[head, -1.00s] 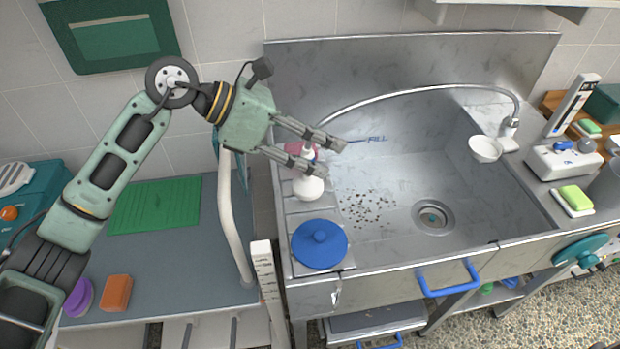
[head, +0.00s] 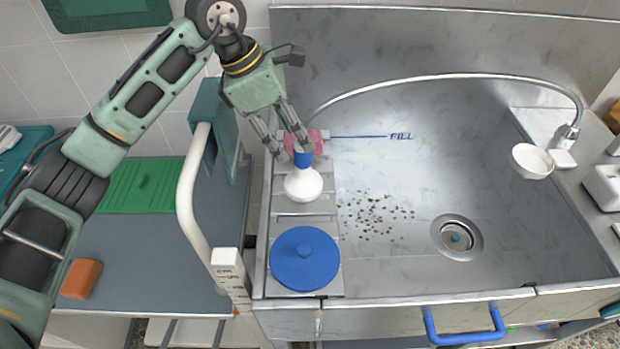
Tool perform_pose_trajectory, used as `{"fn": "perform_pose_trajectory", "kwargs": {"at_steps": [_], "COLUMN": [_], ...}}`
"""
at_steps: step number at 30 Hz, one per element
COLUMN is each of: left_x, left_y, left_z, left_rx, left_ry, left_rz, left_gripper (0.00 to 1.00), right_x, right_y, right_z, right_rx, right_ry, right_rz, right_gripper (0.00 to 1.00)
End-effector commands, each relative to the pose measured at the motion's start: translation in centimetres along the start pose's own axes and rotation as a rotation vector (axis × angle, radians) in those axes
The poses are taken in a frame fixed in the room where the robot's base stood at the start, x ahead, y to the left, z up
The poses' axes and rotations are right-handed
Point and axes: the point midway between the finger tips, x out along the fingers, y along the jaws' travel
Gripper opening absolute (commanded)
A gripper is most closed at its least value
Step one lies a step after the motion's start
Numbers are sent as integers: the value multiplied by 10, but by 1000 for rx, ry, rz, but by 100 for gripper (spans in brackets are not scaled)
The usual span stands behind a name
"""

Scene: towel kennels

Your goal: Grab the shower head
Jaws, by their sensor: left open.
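The shower head (head: 303,187) is white and round with a blue collar. It stands on the ribbed ledge at the left side of the steel sink, and a thin metal hose (head: 440,79) arcs from near it to the fitting at the right. My left gripper (head: 293,152) is open and points down, with its fingertips close by the blue collar. I cannot tell whether a finger touches it. My right gripper is not in view.
A pink item (head: 318,140) lies just behind the shower head, and a round blue lid (head: 305,259) lies in front of it. A white curved rail (head: 190,190) stands to the left. The sink basin (head: 400,265) holds dark specks near its drain; a white bowl (head: 532,161) sits at right.

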Motion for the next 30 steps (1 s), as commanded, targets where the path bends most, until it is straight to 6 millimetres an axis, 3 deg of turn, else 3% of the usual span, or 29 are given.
{"fn": "perform_pose_trajectory", "kwargs": {"at_steps": [15, 23, 30], "left_x": [64, 69, 68], "left_y": [-2, -1, -1], "left_z": [0, 0, 0], "left_rx": [0, 0, 0], "left_ry": [-2, -1, -1], "left_rz": [-2, 0, 0], "left_gripper": [45, 45, 26], "right_x": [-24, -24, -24], "right_y": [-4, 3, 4], "right_z": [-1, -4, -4], "right_rx": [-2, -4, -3], "right_ry": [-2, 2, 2], "right_rz": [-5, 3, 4], "right_gripper": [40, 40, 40]}}
